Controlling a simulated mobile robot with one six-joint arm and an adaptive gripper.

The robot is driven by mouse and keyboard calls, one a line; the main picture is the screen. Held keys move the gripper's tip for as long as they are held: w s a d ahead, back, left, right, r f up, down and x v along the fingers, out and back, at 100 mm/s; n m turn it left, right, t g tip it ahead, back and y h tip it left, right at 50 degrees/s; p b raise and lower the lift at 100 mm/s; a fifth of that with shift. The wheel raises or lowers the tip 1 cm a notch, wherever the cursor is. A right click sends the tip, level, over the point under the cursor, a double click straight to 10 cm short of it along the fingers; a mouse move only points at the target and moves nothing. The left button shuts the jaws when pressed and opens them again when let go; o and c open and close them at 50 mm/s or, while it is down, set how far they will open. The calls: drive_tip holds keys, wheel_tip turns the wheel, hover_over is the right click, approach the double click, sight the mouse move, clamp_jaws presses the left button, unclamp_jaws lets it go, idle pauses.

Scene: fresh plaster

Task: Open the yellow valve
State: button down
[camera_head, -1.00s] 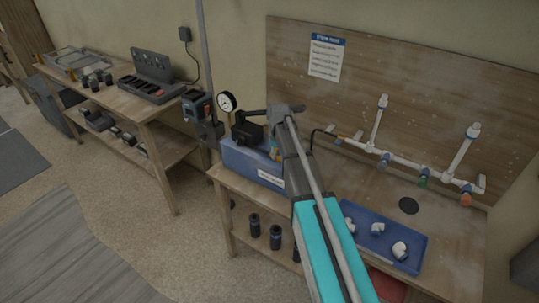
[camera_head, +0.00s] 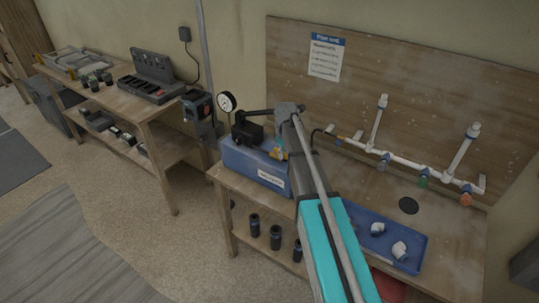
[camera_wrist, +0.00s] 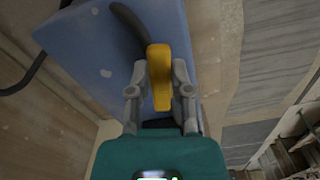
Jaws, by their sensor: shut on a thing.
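The yellow valve handle (camera_wrist: 159,78) stands between the two grey fingers of my gripper (camera_wrist: 160,88) in the wrist view. My gripper is shut on it, with a finger along each side. In the head view a small part of the yellow handle (camera_head: 279,154) shows beside my arm, above the blue box (camera_head: 258,169). The blue box (camera_wrist: 95,60) also fills the upper left of the wrist view. The valve's body under the handle is hidden by my gripper.
A dark hose (camera_wrist: 128,22) runs close to the handle. To the right are a white pipe row with coloured valves (camera_head: 423,176) and a blue tray (camera_head: 412,263) with white fittings.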

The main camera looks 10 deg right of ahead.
drive_tip(key=shift+w+d+n, duration=0.1)
drive_tip(key=shift+d+n, duration=0.05)
drive_tip(key=shift+n, duration=0.25)
